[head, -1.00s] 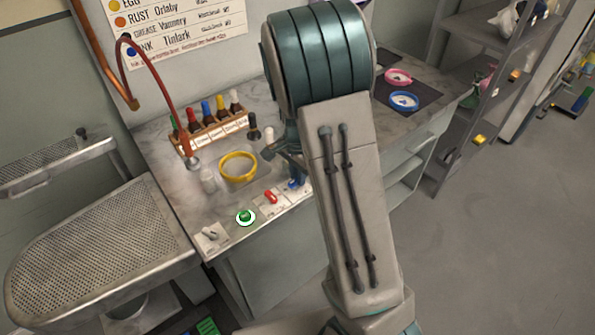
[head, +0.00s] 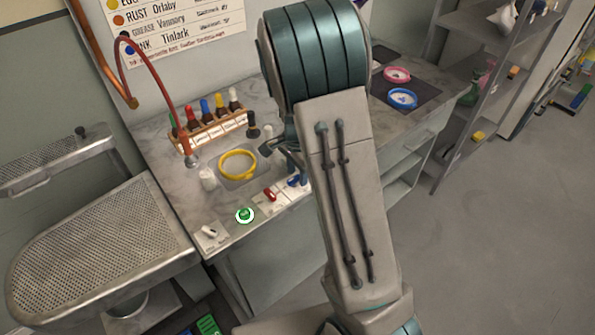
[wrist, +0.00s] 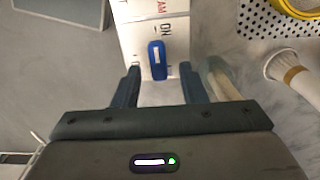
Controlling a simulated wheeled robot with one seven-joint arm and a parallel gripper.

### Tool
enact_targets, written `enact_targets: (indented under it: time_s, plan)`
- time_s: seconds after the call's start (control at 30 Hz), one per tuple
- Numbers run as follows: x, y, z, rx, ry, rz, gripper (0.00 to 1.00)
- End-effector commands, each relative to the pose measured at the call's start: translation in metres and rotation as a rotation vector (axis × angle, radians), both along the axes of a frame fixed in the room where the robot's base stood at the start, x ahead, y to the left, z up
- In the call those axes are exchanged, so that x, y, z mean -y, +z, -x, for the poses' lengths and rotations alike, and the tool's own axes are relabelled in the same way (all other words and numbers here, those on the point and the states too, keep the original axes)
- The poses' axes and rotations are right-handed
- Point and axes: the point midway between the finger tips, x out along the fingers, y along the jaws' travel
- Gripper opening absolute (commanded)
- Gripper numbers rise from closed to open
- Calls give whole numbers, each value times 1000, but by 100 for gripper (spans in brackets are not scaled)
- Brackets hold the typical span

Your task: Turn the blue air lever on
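The blue air lever (wrist: 156,48) shows in the wrist view on a white plate (wrist: 133,38), near the printed word "ON". In the head view the blue lever (head: 296,181) is at the counter's front edge, partly beside my arm. My gripper (wrist: 159,69) is open, with one dark finger on each side of the lever's near end. I cannot tell whether either finger touches it. In the head view my gripper (head: 287,150) is small and partly hidden by my arm, over the counter near the lever.
A red lever (head: 270,194) sits left of the blue one, then a green button (head: 245,215) and a white switch (head: 209,232). A yellow ring (head: 238,165), a bottle rack (head: 215,133) and a clear jar (head: 208,178) stand behind. A perforated pressing board (head: 95,235) is at left.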

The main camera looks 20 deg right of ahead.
Motion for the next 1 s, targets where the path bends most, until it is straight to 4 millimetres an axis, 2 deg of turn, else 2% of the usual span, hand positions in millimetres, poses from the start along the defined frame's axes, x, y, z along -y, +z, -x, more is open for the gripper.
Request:
enact_targets:
  time_s: [0.17,0.27,0.37,0.7,0.83,1.0]
  plan:
    - [-1,1,0,-1,2,-1,38]
    - [-1,9,0,0,2,-1,38]
    - [-1,26,0,2,2,-1,38]
    - [0,103,-1,5,1,-2,38]
    - [0,123,0,2,1,0,38]
    - [0,136,0,1,0,0,38]
